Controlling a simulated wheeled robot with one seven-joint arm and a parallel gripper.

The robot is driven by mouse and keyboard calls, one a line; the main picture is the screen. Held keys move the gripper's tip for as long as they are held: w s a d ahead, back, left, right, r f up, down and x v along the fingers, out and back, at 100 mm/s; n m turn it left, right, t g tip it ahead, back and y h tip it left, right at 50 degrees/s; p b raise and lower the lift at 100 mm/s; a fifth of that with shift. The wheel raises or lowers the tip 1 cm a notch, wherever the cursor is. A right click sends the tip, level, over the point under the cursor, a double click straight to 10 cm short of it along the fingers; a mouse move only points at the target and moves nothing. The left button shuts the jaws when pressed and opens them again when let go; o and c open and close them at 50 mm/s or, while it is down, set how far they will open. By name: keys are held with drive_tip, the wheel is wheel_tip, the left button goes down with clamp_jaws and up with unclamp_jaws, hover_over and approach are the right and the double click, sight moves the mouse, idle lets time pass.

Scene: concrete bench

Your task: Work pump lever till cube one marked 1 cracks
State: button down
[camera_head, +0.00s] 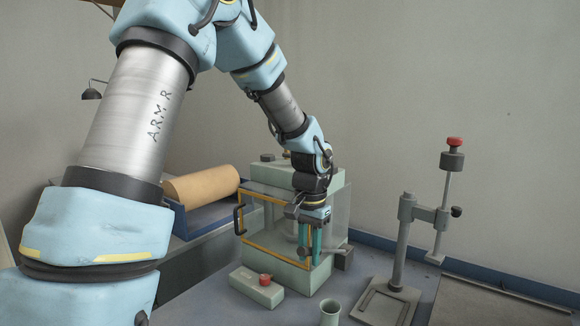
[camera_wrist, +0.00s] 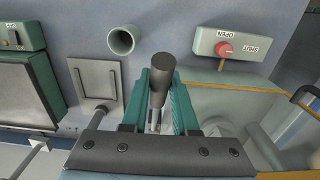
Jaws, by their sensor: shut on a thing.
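My gripper (camera_head: 309,243) is in front of the glazed press chamber, with its teal fingers pointing down. In the wrist view my gripper (camera_wrist: 161,105) is shut on the dark round-ended pump lever (camera_wrist: 160,75), which stands between the fingers. The press (camera_head: 285,268) is pale green with clear panels and a yellow-edged door (camera_head: 262,250) that looks shut. My gripper hides part of the chamber. I cannot make out cube one or its mark. A valve box (camera_wrist: 237,46) carries a red knob (camera_wrist: 225,50) between OPEN and SHUT labels; it also shows in the head view (camera_head: 262,290).
A green cup (camera_head: 330,313) stands near the front of the bench. A grey stand (camera_head: 396,285) with a red-topped plunger (camera_head: 454,142) is at right, beside a flat tray (camera_head: 500,300). A brown roll (camera_head: 202,186) lies in a blue holder behind left.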

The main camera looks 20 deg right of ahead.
drive_tip(key=shift+f, duration=0.1)
idle(0.3)
drive_tip(key=shift+s+a+f+b, duration=0.35)
drive_tip(key=shift+f+b, duration=0.7)
drive_tip(key=shift+f, duration=0.6)
drive_tip(key=shift+s+a+f+b, duration=0.2)
drive_tip(key=shift+a+f+b, duration=0.2)
drive_tip(key=shift+f+b, duration=1)
drive_tip(key=shift+s+a+f+b, duration=0.35)
drive_tip(key=shift+f+b, duration=0.35)
drive_tip(key=shift+f, duration=1.25)
drive_tip(key=shift+r, duration=0.1)
